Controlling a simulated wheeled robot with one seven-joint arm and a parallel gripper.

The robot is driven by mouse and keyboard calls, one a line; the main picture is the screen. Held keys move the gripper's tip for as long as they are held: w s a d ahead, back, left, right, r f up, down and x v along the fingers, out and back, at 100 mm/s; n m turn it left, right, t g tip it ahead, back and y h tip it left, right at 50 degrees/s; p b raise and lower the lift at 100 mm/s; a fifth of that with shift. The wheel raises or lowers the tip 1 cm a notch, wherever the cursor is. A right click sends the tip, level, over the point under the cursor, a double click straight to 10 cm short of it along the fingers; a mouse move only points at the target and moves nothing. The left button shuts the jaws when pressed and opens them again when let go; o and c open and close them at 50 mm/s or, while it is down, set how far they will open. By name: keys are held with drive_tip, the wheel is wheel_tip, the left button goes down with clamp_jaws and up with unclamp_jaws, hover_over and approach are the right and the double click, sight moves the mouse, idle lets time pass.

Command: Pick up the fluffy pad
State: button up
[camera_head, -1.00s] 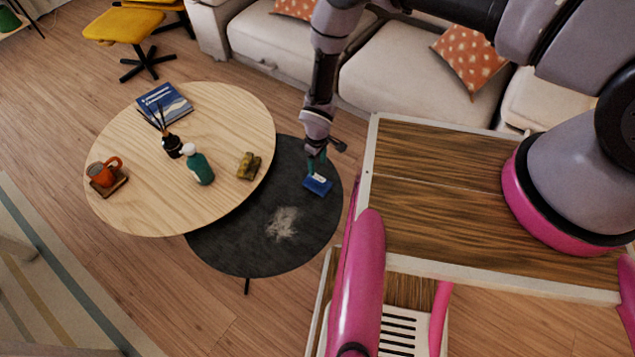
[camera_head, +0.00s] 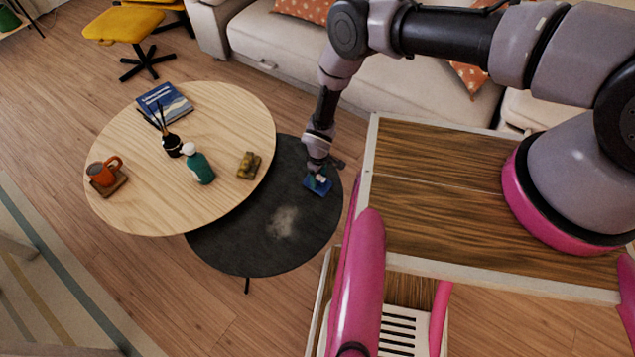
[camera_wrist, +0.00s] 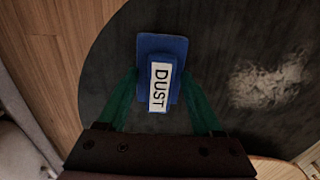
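The fluffy pad (camera_head: 318,187) is a blue block lying on the black lower round table (camera_head: 240,245), near its right edge. In the wrist view the pad (camera_wrist: 161,50) has a raised blue grip with a white label reading "DUST". My gripper (camera_head: 317,172) is low over the pad. Its green fingers (camera_wrist: 161,82) stand on either side of the pad, apart, with gaps showing between them and the raised grip. The underside of the pad is hidden.
A pale dusty patch (camera_head: 284,221) lies on the black table, left of the pad. The higher wooden table (camera_head: 225,110) overlaps it and holds a mug (camera_head: 100,173), a green bottle (camera_head: 199,167), a reed diffuser and a book. A sofa (camera_head: 290,50) stands behind.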

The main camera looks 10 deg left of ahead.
sight(318, 177)
clamp_jaws()
drive_tip(key=shift+r, duration=0.1)
wheel_tip(318, 177, up, 10)
drive_tip(key=shift+f, duration=0.1)
idle(0.4)
